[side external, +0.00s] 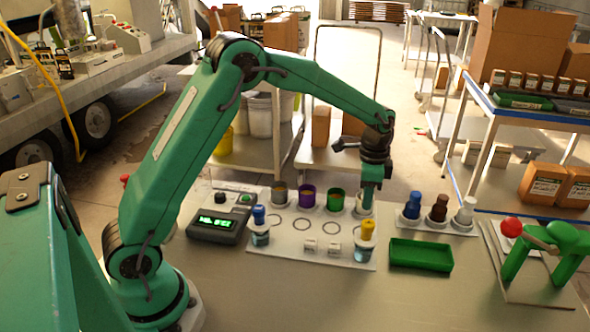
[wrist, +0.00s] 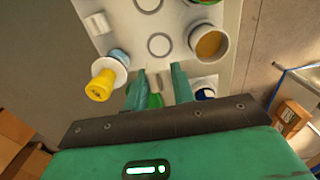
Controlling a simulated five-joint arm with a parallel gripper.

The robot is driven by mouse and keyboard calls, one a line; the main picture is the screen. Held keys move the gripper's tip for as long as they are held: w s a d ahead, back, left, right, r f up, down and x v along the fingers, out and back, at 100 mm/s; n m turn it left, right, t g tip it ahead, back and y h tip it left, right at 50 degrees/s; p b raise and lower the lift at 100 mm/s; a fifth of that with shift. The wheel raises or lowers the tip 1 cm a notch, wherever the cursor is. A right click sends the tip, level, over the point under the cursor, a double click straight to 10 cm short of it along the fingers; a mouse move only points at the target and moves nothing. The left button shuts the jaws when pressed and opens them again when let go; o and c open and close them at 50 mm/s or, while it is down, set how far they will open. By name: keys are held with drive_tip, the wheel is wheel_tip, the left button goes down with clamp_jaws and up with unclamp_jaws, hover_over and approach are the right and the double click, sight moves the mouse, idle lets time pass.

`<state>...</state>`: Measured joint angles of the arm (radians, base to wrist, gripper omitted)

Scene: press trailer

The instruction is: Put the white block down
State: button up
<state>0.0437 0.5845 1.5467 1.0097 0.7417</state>
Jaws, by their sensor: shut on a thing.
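My gripper (side external: 369,190) points down at the back right of the white board, by the pale-rimmed cup (side external: 363,204). In the wrist view my gripper's two fingers (wrist: 162,82) are a small gap apart, closed on what I take for a white block; a pale patch shows between them, but its outline is mostly hidden. Two other small white blocks lie at the front of the board, one left (side external: 310,245) and one right (side external: 333,248). One white block (wrist: 97,23) also shows in the wrist view.
The yellow-capped vial (side external: 367,238) stands at the board's front right corner. A green tray (side external: 421,255) lies right of the board. A rack of bottles (side external: 437,212) stands behind the tray. Several cups line the board's back edge. The front table is clear.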

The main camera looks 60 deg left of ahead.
drive_tip(key=shift+f, duration=4.35)
drive_tip(key=shift+f, duration=0.2)
drive_tip(key=o, duration=1)
drive_tip(key=shift+r, duration=0.15)
wheel_tip(320, 180, up, 11)
drive_tip(key=shift+r, duration=0.6)
drive_tip(key=shift+s, duration=0.1)
